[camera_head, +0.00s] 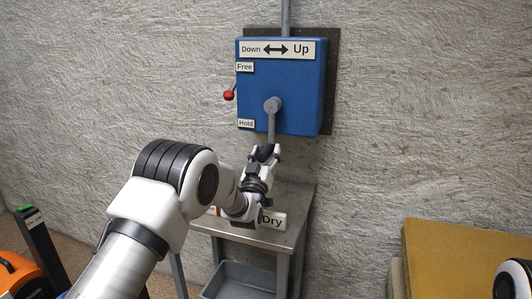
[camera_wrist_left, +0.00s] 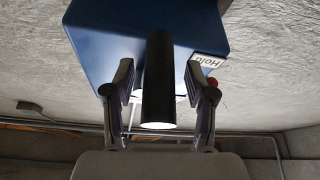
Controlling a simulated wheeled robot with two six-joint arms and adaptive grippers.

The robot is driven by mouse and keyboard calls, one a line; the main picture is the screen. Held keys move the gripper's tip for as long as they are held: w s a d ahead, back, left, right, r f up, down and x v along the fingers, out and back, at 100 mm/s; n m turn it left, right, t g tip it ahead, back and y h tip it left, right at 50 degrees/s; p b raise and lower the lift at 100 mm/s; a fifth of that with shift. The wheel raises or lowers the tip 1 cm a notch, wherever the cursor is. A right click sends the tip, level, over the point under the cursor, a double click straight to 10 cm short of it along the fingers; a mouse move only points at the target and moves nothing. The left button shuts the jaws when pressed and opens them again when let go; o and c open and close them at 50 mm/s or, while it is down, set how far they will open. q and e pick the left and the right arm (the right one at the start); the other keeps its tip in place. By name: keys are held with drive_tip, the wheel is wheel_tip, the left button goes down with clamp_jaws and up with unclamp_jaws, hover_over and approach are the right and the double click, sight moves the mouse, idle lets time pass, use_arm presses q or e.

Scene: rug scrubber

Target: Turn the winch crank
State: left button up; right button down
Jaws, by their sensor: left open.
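The winch is a blue box (camera_head: 290,85) on the wall, labelled "Down" and "Up" at its top. Its grey crank (camera_head: 273,106) has a round hub on the box front, and its arm hangs straight down. My left gripper (camera_head: 264,152) is open just below the crank arm's lower end. In the left wrist view the crank's handle (camera_wrist_left: 158,85) shows as a dark cylinder between the two spread fingers, with gaps on both sides. A lever with a red knob (camera_head: 229,95) sticks out at the box's left side, between the "Free" and "Hold" labels. My right gripper is out of view.
A grey metal cart (camera_head: 296,205) stands below the winch, with a "Dry" sign (camera_head: 272,220) and a grey bin (camera_head: 240,281) underneath. A yellow-brown slab (camera_head: 465,255) is at lower right. An orange machine (camera_head: 18,275) is at lower left.

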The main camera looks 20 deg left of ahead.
use_arm(q)
drive_tip(key=shift+s+r, duration=0.15)
drive_tip(key=shift+r, duration=0.05)
drive_tip(key=shift+c, duration=0.4)
drive_tip(key=shift+f, duration=0.1)
clamp_jaws()
